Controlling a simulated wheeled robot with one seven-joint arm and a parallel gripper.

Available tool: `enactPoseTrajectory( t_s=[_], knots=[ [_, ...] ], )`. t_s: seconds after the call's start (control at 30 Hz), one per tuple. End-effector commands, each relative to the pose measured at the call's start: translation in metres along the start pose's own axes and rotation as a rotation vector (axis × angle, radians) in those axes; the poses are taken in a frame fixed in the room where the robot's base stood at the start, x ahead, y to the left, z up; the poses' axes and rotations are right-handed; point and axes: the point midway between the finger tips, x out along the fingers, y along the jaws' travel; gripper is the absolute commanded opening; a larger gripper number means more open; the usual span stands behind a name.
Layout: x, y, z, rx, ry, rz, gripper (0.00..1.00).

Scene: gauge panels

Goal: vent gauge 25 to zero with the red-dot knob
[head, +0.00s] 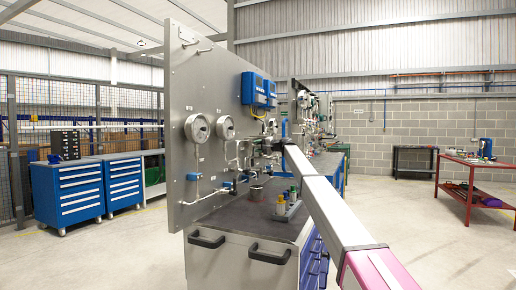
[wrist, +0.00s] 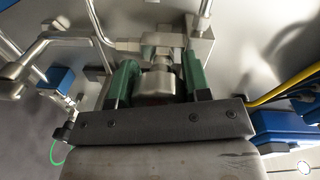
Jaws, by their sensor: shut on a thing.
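Two round gauges, a left one (head: 197,128) and a right one (head: 225,127), are on the upright metal panel (head: 180,85) in the head view. Their numbers and needles are too small to read. My gripper (wrist: 158,85) shows in the wrist view with a green finger on each side of a metal knob (wrist: 154,88) on the pipework, and it is shut on this knob. In the head view my arm reaches to the panel's pipework, and the fingertips are too small to make out.
Thin pipes (wrist: 60,42) run close beside my gripper, with a blue fitting (wrist: 57,80) at left and yellow cables (wrist: 285,88) at right. Blue boxes (head: 248,88) hang on the panel. A bench (head: 225,223) with small bottles (head: 281,205) stands below.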

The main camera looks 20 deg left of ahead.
Motion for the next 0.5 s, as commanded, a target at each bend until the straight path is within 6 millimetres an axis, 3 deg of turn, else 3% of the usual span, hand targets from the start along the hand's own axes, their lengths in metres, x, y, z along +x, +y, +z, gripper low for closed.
enactPoseTrajectory(
  t_s=[0.5],
  knots=[
    [-0.0011, 0.0015, -0.0011, 0.072, -0.003, 0.002, 0.20]
  ],
)
